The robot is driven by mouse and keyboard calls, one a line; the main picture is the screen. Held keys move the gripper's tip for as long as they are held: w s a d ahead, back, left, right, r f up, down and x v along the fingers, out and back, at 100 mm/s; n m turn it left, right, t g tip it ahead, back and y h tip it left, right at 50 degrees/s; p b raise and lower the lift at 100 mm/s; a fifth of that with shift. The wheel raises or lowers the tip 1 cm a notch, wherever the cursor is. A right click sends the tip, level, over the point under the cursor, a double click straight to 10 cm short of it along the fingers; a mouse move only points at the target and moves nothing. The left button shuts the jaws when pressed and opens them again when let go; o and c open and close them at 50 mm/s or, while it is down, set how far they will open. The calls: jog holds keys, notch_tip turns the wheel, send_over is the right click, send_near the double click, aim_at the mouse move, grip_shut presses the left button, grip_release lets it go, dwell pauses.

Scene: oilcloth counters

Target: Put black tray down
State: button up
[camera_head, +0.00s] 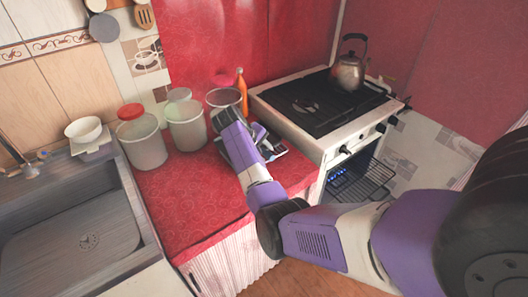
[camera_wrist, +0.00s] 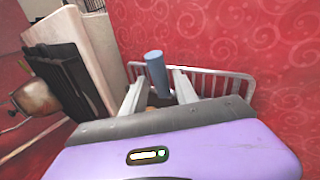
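My gripper (camera_wrist: 156,88) shows in the wrist view with its two pale fingers apart. A blue cylinder (camera_wrist: 155,68) appears between them, with gaps on both sides; I cannot tell how far beyond them it stands. No thing is clearly a black tray. A small dark, pale-marked item (camera_head: 274,148) lies on the red counter (camera_head: 185,205) beside my arm in the head view, partly hidden by it; I cannot tell whether it is the tray. My gripper's fingertips are hidden in the head view.
A pale wire rack (camera_wrist: 228,80) is just beyond the fingers. Several canisters (camera_head: 143,145) and an orange bottle (camera_head: 242,92) stand at the counter's back. A stove (camera_head: 318,139) with a kettle (camera_head: 348,72) is right; a sink (camera_head: 78,232) is left. The counter's front is clear.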

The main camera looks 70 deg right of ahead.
jog(key=shift+o, duration=0.2)
jog(key=v, duration=1.2)
jog(key=shift+w, duration=0.1)
dwell(0.3)
